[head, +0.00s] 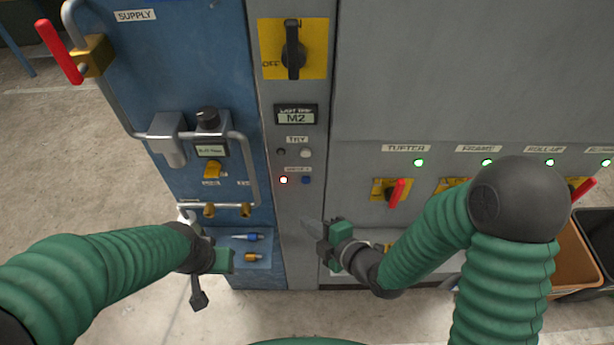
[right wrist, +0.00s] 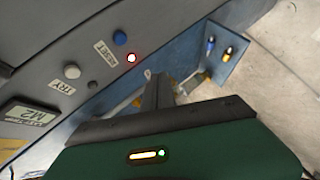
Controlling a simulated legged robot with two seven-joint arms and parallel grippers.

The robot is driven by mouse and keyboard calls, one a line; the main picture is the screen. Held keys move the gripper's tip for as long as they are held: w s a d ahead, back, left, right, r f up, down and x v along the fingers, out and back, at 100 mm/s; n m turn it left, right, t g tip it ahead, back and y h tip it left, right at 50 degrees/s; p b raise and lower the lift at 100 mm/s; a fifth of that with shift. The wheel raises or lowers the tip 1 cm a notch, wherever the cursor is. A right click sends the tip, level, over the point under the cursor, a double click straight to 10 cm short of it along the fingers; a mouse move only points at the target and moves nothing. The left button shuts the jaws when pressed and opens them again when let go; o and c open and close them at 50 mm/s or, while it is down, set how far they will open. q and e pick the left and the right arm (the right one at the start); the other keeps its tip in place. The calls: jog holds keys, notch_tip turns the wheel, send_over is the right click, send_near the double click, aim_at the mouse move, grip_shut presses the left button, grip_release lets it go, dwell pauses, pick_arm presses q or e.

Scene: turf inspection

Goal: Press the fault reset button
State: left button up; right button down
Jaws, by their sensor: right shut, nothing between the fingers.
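The blue button (head: 306,180) beside the label RESET is on the grey column panel, right of a lit red lamp (head: 283,180). In the right wrist view the blue button (right wrist: 120,38) and the red lamp (right wrist: 131,58) lie above and left of my fingers, with nothing covering them. My right gripper (head: 313,229) is below the button in the head view, shut and empty, apart from it. Its fingers (right wrist: 158,90) show together in the right wrist view. My left gripper (head: 197,292) hangs at lower left, in front of the blue cabinet; its jaw state is unclear.
A white TRY button (head: 306,153) sits above the blue one. A rotary switch (head: 293,50) and M2 display (head: 296,116) are higher up. Red-handled switches (head: 396,192) line the right panel. A blue shelf (head: 265,264) holds small connectors. A pipe rail (head: 252,170) frames the left cabinet.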

aim_at(306, 181)
jog(key=w+p, duration=0.1)
jog(key=w, duration=0.8)
jog(key=shift+w+f, duration=0.15)
jog(key=shift+f, duration=0.05)
dwell(1.8)
jog(key=shift+w+r, duration=0.1)
jog(key=shift+w, duration=0.25)
jog(key=shift+w, duration=0.45)
dwell(0.5)
dwell(0.4)
jog(key=shift+s+b, duration=0.4)
jog(key=shift+s, duration=0.45)
